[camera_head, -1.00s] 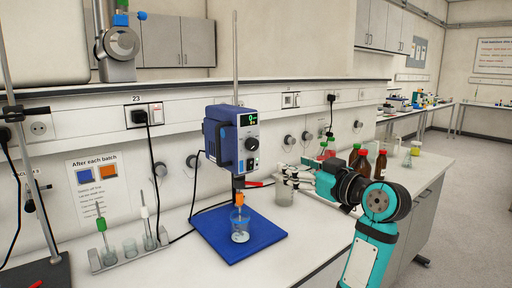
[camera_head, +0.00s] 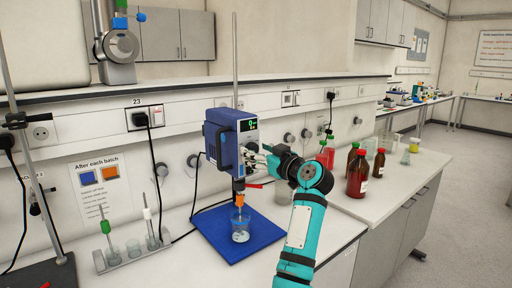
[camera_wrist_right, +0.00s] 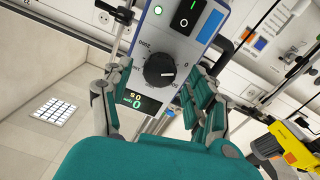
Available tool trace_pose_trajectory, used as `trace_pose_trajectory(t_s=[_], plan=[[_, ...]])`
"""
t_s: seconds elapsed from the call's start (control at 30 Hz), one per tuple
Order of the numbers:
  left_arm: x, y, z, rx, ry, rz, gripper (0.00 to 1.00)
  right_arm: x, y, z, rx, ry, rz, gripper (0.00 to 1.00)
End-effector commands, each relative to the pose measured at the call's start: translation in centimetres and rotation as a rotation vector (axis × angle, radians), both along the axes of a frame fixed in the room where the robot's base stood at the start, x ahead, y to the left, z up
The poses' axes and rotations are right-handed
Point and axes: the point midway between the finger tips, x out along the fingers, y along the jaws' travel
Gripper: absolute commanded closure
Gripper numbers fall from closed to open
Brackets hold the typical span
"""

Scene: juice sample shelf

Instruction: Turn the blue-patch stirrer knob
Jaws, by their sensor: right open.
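The stirrer (camera_head: 217,140) is a blue unit on a post, with a lit display (camera_head: 247,125) on its front. Its round black knob (camera_wrist_right: 159,71) with a white pointer line shows in the wrist view, below a black switch (camera_wrist_right: 188,17) and a green light. My right gripper (camera_head: 254,155) is at the stirrer's front and covers the knob in the head view. In the wrist view the right gripper (camera_wrist_right: 160,76) is open, a finger on each side of the knob, with gaps visible. I cannot make out a blue patch on the knob. My left gripper is not in view.
Below the stirrer a clear cup (camera_head: 240,226) stands on a blue base plate (camera_head: 213,234). Brown bottles (camera_head: 357,174) stand to the right. A rack (camera_head: 132,256) holding stirring rods is at left. A wall sign (camera_head: 98,193) has blue and orange squares.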

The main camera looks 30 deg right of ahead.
Motion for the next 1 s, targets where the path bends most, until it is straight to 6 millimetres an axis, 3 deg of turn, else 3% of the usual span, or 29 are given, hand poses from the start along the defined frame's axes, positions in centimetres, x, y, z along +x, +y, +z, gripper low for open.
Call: trace_pose_trajectory(t_s=[0.13, 0.43, 0.83, 1.0], plan=[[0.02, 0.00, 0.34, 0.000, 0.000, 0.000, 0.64, 0.96, 0.06, 0.03, 0.000, 0.000, 0.000, 0.41], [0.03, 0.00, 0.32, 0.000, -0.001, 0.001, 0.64, 1.12, 0.08, -0.06, -0.001, 0.001, 0.000, 0.43], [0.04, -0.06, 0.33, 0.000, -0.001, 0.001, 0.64, 1.09, 0.08, -0.06, -0.001, 0.001, 0.000, 0.95], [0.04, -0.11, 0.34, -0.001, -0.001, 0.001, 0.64, 1.09, 0.07, -0.08, 0.004, 0.001, 0.000, 0.97]])
